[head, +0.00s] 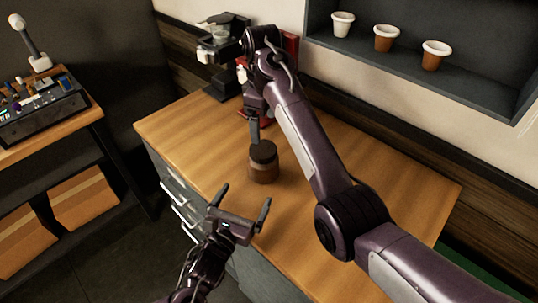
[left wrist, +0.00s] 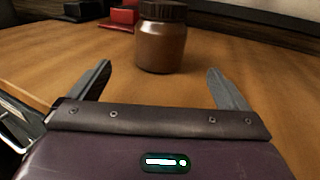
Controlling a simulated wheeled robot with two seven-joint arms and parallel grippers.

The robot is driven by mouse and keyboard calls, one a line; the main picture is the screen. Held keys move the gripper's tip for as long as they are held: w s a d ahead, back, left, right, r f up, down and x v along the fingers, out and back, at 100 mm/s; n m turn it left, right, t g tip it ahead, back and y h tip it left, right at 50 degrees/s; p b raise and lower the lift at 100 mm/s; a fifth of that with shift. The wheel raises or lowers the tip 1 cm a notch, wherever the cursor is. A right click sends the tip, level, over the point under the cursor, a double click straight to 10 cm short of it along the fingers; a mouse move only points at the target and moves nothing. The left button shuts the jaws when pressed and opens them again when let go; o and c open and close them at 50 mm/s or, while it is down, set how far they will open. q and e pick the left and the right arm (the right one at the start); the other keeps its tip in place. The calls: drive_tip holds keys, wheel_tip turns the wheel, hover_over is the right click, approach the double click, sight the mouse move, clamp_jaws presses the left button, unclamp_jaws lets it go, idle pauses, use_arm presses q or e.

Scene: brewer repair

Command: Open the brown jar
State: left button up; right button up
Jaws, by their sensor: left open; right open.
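The brown jar (head: 264,172) stands upright on the wooden counter, with its dark lid (head: 263,152) on top. In the left wrist view the jar (left wrist: 161,48) is ahead, beyond and between the fingers, with its ribbed dark lid (left wrist: 162,11) on. My left gripper (head: 244,197) is open and empty at the counter's front edge, pointing toward the jar and apart from it. My right gripper (head: 256,134) is open, pointing down at the lid from above. One finger shows close to the lid; the other is hidden, and I cannot tell whether it touches.
A black coffee machine (head: 222,55) stands at the back left of the counter (head: 190,130), with red items (head: 291,45) beside it. A shelf (head: 410,62) above holds white and brown cups (head: 385,38). The counter left of the jar is clear. A toolbox (head: 40,108) sits on a side bench.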

sight(258, 173)
use_arm(q)
drive_tip(key=x, duration=0.3)
drive_tip(key=shift+r, duration=0.35)
use_arm(e)
drive_tip(key=shift+s+a+r, duration=0.3)
drive_tip(key=shift+s+r, duration=0.05)
drive_tip(key=shift+s, duration=0.35)
use_arm(q)
drive_tip(key=x, duration=0.6)
drive_tip(key=shift+w+f, duration=0.2)
drive_tip(key=shift+f, duration=0.05)
use_arm(e)
drive_tip(key=shift+w+d+f, duration=0.2)
drive_tip(key=shift+w+f, duration=0.05)
drive_tip(key=shift+w, duration=0.15)
use_arm(q)
drive_tip(key=shift+w+d+r, duration=0.1)
drive_tip(key=shift+w+d, duration=0.15)
drive_tip(key=shift+w, duration=0.15)
use_arm(e)
drive_tip(key=shift+s+a+r, duration=0.1)
drive_tip(key=shift+s, duration=0.05)
use_arm(q)
drive_tip(key=shift+w, duration=0.15)
drive_tip(key=shift+c, duration=0.2)
